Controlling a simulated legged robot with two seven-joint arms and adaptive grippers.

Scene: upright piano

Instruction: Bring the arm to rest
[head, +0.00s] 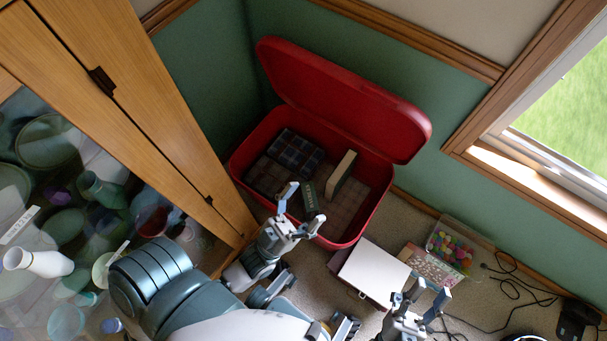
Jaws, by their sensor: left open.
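My left arm comes in from the bottom left, and its gripper (303,207) is open and empty. Its two fingers are spread apart in front of the near side of the red box (262,133). I cannot tell how far above the rim the fingertips are. My right gripper (429,292) shows at the bottom, right of the left one. Its fingers look apart with nothing between them. Most of my right arm is outside the picture.
A glass-door cabinet (150,100) stands at left. A white box (374,271), a clear bin of colourful balls (452,246) and cables (510,290) lie at right.

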